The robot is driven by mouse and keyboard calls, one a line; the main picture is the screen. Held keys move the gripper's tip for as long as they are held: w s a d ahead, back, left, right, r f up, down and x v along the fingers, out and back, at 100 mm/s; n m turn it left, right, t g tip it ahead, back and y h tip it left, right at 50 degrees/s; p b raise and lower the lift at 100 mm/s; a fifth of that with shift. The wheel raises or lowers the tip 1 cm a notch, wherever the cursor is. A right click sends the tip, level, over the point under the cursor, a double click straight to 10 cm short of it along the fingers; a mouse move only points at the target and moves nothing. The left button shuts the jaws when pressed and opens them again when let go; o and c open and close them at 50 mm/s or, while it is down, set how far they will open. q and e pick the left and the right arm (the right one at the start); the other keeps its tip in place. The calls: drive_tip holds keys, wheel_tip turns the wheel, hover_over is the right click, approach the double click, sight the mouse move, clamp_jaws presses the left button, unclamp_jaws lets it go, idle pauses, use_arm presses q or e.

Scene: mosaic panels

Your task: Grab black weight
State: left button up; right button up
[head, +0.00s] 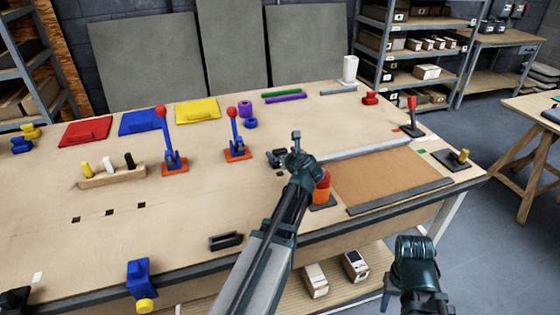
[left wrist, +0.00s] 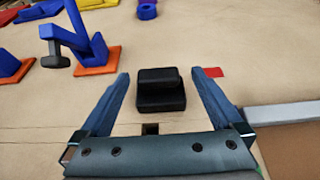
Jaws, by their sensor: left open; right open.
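The black weight (left wrist: 160,92) is a dark stepped block on the tabletop in the left wrist view. It lies between the two spread fingers of my left gripper (left wrist: 162,75), with a clear gap on each side. In the head view my left gripper (head: 278,157) is low over the middle of the table, and its wrist and fingers partly hide the weight. My left gripper is open and empty. My right gripper (head: 412,288) is off the table's front right side, far from the weight; it is open.
A blue lever on an orange base (head: 236,143) stands left of my left gripper. An orange-red cylinder (head: 322,188) stands close to its right, beside a brown panel (head: 390,175) with grey rails. A square hole (left wrist: 150,129) lies just in front of the weight. The table's front middle is mostly clear.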

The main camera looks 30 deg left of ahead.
sight(277, 150)
use_arm(q)
drive_tip(key=b+x, duration=0.1)
drive_tip(key=x, duration=0.3)
drive_tip(key=shift+a+f+b, duration=0.15)
drive_tip(key=shift+f+b, duration=0.05)
drive_tip(key=shift+b, duration=0.2)
drive_tip(key=shift+w+a, duration=0.3)
drive_tip(key=shift+a, duration=0.05)
drive_tip(key=shift+s, duration=0.1)
drive_tip(key=shift+c, duration=0.3)
clamp_jaws()
